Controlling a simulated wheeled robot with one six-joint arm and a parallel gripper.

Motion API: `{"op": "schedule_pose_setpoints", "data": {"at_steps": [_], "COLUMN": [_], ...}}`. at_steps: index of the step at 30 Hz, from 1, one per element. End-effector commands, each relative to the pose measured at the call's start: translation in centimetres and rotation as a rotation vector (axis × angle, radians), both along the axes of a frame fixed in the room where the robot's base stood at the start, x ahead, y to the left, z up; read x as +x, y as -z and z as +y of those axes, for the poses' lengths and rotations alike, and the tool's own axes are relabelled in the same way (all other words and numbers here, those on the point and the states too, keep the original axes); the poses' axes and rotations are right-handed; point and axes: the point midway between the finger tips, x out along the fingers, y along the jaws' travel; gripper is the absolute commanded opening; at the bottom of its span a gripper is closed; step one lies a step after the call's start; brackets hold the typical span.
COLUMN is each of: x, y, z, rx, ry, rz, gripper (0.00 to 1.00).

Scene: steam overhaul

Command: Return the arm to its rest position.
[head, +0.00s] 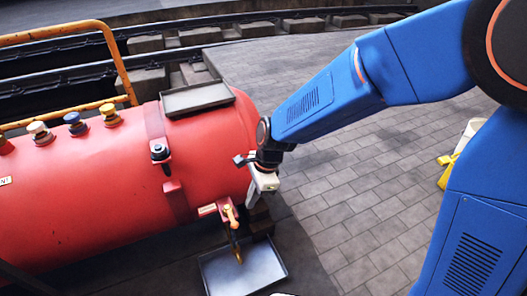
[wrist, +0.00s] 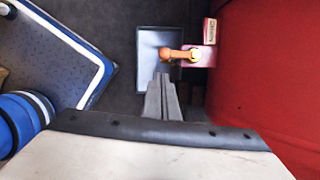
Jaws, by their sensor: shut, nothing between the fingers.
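My blue arm reaches in from the right in the head view. My gripper (head: 263,180) is beside the right end of the red tank (head: 90,195), above the drain valve. In the wrist view my gripper (wrist: 162,80) has its fingers together with nothing between them. The valve's orange handle (head: 230,214) stands out from the tank, with a brass spout under it. The handle also shows in the wrist view (wrist: 176,54), just beyond the fingertips; whether they touch it cannot be told.
A shallow metal tray (head: 245,272) lies on the ground under the spout. Another flat tray (head: 197,97) sits on top of the tank, near several coloured caps. A yellow handrail (head: 118,62) rises behind the tank, with rails beyond.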

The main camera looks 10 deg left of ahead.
Motion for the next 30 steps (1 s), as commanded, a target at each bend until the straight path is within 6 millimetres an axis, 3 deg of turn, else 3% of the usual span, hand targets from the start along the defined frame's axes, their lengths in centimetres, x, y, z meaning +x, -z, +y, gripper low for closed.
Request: {"op": "schedule_pose_setpoints", "data": {"at_steps": [5, 10, 20, 30], "x": [0.1, 1.2, 2.9, 1.6], "y": [-0.3, -2.6, -9.3, -14.3], "z": [-0.3, -3.1, -13.1, -23.3], "rx": [0.003, 0.023, 0.042, -0.016], "ry": [-0.005, -0.065, -0.292, -0.523], "rz": [-0.006, -0.058, -0.248, -0.435], "gripper": [0.00, 0.00, 0.00, 0.00]}}
